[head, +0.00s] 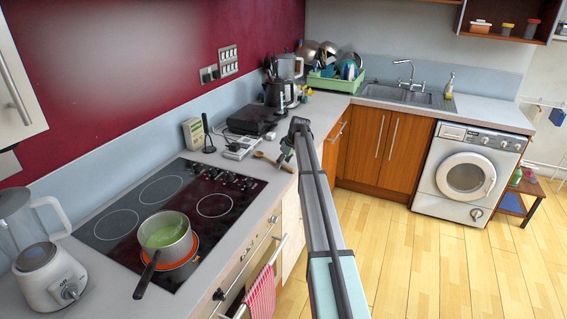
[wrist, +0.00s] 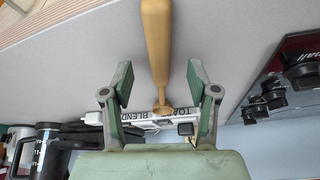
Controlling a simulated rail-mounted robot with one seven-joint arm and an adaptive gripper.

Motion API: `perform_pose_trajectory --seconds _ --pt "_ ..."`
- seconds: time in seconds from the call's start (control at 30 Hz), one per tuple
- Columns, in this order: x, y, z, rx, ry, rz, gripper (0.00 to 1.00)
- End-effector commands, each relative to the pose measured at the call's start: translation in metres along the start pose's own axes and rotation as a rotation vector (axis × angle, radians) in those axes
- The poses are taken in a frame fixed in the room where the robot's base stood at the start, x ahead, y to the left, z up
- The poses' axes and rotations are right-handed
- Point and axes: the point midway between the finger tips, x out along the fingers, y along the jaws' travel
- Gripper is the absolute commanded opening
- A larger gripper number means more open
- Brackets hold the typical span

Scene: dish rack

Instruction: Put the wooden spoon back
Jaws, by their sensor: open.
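The wooden spoon (head: 270,160) lies on the counter to the right of the hob, close to the front edge. In the wrist view the spoon's pale handle (wrist: 157,40) runs from the top edge down toward the gap between my fingers. My gripper (head: 285,157) is low over the counter beside the spoon. In the wrist view my gripper (wrist: 160,82) is open, with one green-grey finger on each side of the spoon's line. The fingers do not visibly touch it.
A hob (head: 120,222) with a pot (head: 165,240) of green contents is to the left. A dark utensil holder (head: 272,92), kettle and green dish rack (head: 335,83) are farther back.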

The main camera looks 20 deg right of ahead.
Motion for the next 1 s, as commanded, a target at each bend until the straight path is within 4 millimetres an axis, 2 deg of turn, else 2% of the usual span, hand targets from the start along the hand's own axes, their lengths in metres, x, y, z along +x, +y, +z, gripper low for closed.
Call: perform_pose_trajectory --seconds 0.17,0.27,0.37,0.8,1.0 --pt "-0.002 0.000 0.000 0.000 0.000 0.000 0.59" --pt "-0.010 0.000 0.000 0.000 0.001 0.001 0.59" --pt "-0.023 0.000 0.000 0.000 0.001 0.001 0.59" --pt "-0.102 0.000 0.000 0.000 0.001 0.001 0.59" --pt "-0.118 0.000 0.000 0.000 0.000 0.000 0.59"
